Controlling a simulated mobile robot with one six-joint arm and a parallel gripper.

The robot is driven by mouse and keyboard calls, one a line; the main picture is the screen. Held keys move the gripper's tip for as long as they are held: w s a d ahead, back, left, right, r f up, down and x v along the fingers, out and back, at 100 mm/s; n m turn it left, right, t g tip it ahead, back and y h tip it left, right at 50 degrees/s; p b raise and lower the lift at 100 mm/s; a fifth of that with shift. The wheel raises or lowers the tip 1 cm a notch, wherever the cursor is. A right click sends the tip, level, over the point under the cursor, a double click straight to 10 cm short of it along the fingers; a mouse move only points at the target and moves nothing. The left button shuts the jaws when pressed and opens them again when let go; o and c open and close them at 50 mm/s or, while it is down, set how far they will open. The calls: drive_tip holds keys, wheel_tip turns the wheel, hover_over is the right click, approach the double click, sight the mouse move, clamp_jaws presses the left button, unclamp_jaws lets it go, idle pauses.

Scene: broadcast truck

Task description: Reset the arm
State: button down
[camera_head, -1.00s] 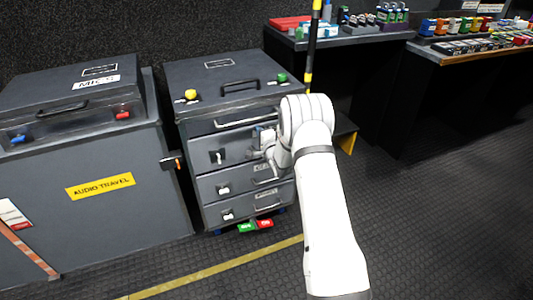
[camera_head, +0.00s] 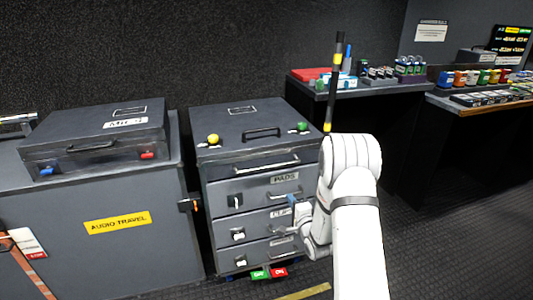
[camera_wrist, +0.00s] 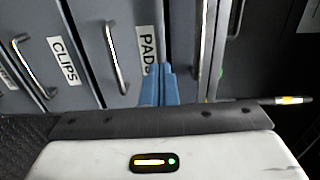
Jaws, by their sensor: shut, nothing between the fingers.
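My white arm reaches forward in the head view, in front of a grey drawer cabinet (camera_head: 222,192). My gripper (camera_head: 292,200) is partly hidden behind the arm, with a bit of blue finger showing near the drawer fronts. In the wrist view the blue fingers of my gripper (camera_wrist: 157,86) are together, with nothing between them. They point at the drawer labelled PADS (camera_wrist: 126,35), beside its metal handle (camera_wrist: 113,60). The drawer labelled CLIPS (camera_wrist: 68,50) is to its left in that view. I cannot tell whether the fingers touch the drawer front.
A grey AUDIO TRAVEL case (camera_head: 95,240) stands left of the cabinet, with a smaller case (camera_head: 95,137) on it. A yellow-black pole (camera_head: 333,85) rises behind my arm. Benches with small items (camera_head: 375,92) are at right. Dark floor (camera_head: 440,240) lies open at lower right.

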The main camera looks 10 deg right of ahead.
drive_tip(key=s+r+n+g+h+p, duration=0.2)
drive_tip(key=s+r+n+g+p, duration=0.25)
drive_tip(key=r, duration=0.55)
drive_tip(key=s+r+n+g+h+p, duration=0.2)
drive_tip(key=s+r+n+g+p, duration=0.3)
drive_tip(key=r, duration=0.6)
drive_tip(key=s+a+r+n+g+p, duration=0.1)
drive_tip(key=s+r, duration=0.5)
drive_tip(key=s, duration=0.8)
drive_tip(key=s+a+r+n+g+p, duration=0.2)
drive_tip(key=s+r+n+g+p, duration=0.2)
drive_tip(key=s, duration=1.1)
wheel_tip(320, 180, up, 2)
drive_tip(key=shift+r+n+y+p, duration=0.1)
drive_tip(key=shift+n+y+p, duration=0.2)
drive_tip(key=shift+n+p, duration=0.5)
drive_tip(key=c, duration=2.1)
unclamp_jaws()
drive_tip(key=shift+s+g, duration=0.1)
drive_tip(key=shift+g, duration=0.15)
drive_tip(key=shift+c, duration=0.2)
